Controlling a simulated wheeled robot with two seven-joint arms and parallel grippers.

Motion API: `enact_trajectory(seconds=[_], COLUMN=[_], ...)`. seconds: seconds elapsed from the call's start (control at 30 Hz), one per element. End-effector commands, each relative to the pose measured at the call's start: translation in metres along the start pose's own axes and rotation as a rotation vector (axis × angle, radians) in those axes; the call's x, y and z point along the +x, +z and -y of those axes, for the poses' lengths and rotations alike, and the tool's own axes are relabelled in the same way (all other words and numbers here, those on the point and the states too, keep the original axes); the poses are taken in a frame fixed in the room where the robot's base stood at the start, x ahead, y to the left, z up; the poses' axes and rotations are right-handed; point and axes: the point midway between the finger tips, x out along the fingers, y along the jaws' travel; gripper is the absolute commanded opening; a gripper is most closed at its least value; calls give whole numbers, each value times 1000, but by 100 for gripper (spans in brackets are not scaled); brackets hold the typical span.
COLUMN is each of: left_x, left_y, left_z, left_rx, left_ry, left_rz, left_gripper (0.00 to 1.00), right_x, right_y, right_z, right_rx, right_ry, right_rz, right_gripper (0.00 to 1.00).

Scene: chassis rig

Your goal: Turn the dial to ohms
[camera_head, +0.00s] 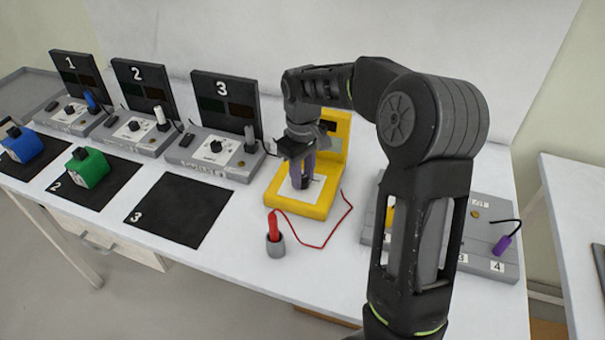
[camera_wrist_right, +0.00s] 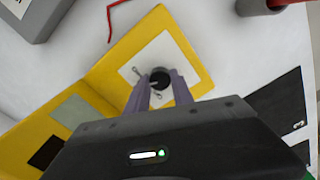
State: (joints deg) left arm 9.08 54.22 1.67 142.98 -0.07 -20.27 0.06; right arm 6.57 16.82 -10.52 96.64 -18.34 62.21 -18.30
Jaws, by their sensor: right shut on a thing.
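The yellow meter (camera_head: 318,205) stands on the table right of station 3, with a white dial face on its flat base. It also shows in the right wrist view (camera_wrist_right: 105,72). The black dial knob (camera_wrist_right: 160,78) sits on the white face (camera_wrist_right: 180,53) in the right wrist view. My right gripper (camera_head: 302,183) points down over the dial, its purple fingers (camera_wrist_right: 155,92) shut on the knob. Small marks show on the face beside the knob, too small to read. In the head view the fingers hide the knob. My left gripper is in neither view.
A red probe (camera_head: 273,226) stands in a grey holder (camera_head: 275,245) in front of the meter, with a red wire. Stations 1 to 3 and black mats (camera_head: 180,209) lie left. A grey board (camera_head: 490,240) with a purple probe (camera_head: 502,245) is right, partly behind my arm.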

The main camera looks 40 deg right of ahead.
Motion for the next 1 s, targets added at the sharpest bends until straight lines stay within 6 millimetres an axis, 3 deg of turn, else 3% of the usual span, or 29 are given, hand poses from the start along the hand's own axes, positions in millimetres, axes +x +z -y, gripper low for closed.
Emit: enact_trajectory(seconds=[0.4,1.0], left_x=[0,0], left_y=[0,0], left_z=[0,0], left_rx=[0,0], left_ry=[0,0], left_rz=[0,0], left_gripper=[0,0], right_x=[0,-1], right_y=[0,0], right_z=[0,0], right_rx=[287,350], right_ry=[1,0], right_rz=[-1,-2], right_gripper=[0,0])
